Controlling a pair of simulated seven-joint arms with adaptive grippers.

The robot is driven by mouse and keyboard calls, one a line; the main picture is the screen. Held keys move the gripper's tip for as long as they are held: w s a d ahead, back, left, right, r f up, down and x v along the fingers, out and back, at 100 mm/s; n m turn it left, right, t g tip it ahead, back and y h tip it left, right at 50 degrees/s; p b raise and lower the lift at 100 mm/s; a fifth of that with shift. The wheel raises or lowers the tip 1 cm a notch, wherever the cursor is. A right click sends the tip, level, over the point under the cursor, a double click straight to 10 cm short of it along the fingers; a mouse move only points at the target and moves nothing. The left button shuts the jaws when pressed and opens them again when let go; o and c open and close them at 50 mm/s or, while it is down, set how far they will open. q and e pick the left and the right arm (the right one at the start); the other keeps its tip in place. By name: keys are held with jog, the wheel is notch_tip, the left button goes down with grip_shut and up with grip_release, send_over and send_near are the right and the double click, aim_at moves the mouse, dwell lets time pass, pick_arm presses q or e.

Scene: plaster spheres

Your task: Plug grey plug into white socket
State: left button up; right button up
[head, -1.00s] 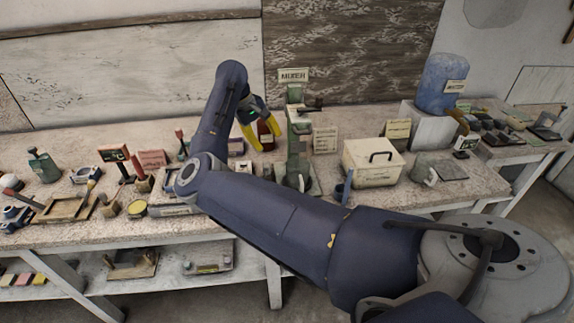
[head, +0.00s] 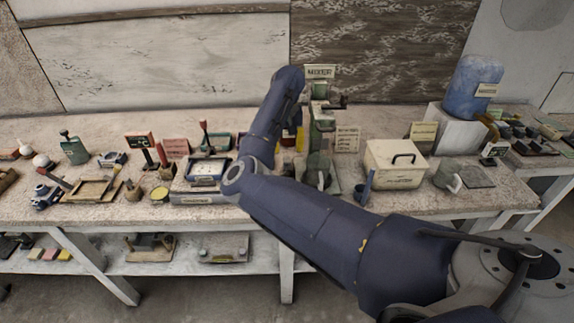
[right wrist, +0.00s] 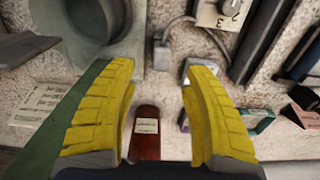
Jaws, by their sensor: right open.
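My right gripper (right wrist: 159,70) is open in the right wrist view, its two yellow fingers spread with nothing held between them. A small grey plug (right wrist: 162,54) with a thin cable lies just beyond the gap between the fingertips. A pale, whitish block (right wrist: 196,66) beside the right fingertip may be the white socket; the finger hides part of it. In the head view my right gripper (head: 299,139) is mostly hidden behind my arm, left of the green mixer (head: 320,130). Plug and socket cannot be made out there. My left gripper is not in view.
A brown labelled bottle (right wrist: 146,132) stands between the fingers in the right wrist view. A cream box (head: 395,165) and a blue water container (head: 470,88) stand to the right on the cluttered bench.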

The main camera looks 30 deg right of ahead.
aim_at(287, 159)
jog(key=shift+w+f, duration=0.1)
jog(key=shift+f, duration=4.1)
jog(key=shift+a, duration=0.1)
grip_shut()
